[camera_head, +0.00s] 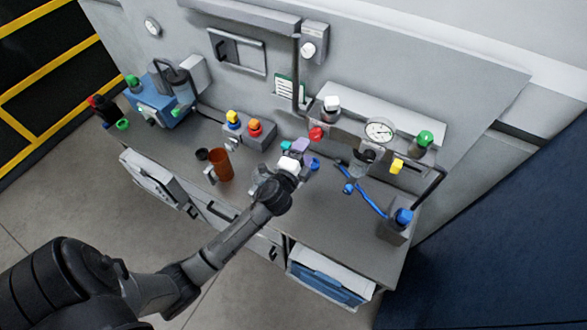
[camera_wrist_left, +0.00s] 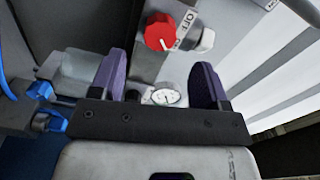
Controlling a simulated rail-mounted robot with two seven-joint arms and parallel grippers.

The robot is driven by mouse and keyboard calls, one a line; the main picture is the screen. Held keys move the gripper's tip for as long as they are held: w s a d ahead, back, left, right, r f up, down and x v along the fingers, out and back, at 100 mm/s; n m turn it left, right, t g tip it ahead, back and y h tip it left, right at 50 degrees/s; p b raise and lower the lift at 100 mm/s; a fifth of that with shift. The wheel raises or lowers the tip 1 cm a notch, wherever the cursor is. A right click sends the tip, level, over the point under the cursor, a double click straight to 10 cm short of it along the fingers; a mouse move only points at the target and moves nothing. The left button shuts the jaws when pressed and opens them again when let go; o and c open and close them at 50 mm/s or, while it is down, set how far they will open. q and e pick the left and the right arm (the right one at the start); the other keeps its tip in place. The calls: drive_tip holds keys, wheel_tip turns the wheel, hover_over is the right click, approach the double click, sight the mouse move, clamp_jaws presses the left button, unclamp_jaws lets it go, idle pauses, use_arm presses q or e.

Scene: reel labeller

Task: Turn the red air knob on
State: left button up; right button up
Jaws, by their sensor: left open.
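The red air knob (camera_head: 316,133) sits on the front of the grey air unit below the back panel. In the left wrist view the red knob (camera_wrist_left: 160,31) is large, with a white line on its face and an "OFF" label beside it. My left gripper (camera_head: 296,146) is open and empty, just to the left of and below the knob in the head view. In the left wrist view the purple fingers of the gripper (camera_wrist_left: 160,72) stand apart, with the knob beyond their tips and not between them. My right gripper is not in view.
A round gauge (camera_head: 379,131) and a green-capped part (camera_head: 423,139) are right of the knob. A blue hose (camera_head: 370,202) runs on the bench. A yellow and red button box (camera_head: 250,133) and a brown cup (camera_head: 220,165) stand left.

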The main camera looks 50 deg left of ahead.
use_arm(q)
drive_tip(key=b+v, duration=0.1)
drive_tip(key=v, duration=0.6)
idle(0.3)
wheel_tip(320, 180, down, 4)
drive_tip(key=s+a+n+g+y, duration=0.25)
drive_tip(key=n+g, duration=0.25)
drive_tip(key=n, duration=0.3)
drive_tip(key=s+d+r+n+g+h+p, duration=0.1)
drive_tip(key=s+d+g+h+p, duration=0.3)
drive_tip(key=s, duration=0.6)
drive_tip(key=s+d+r+n+g+h+p, duration=0.1)
drive_tip(key=s+d+g+h+p, duration=0.3)
drive_tip(key=s+d, duration=0.5)
drive_tip(key=shift+s+d+r+g+p, duration=0.3)
drive_tip(key=shift+s+r, duration=0.4)
drive_tip(key=shift+s, duration=0.5)
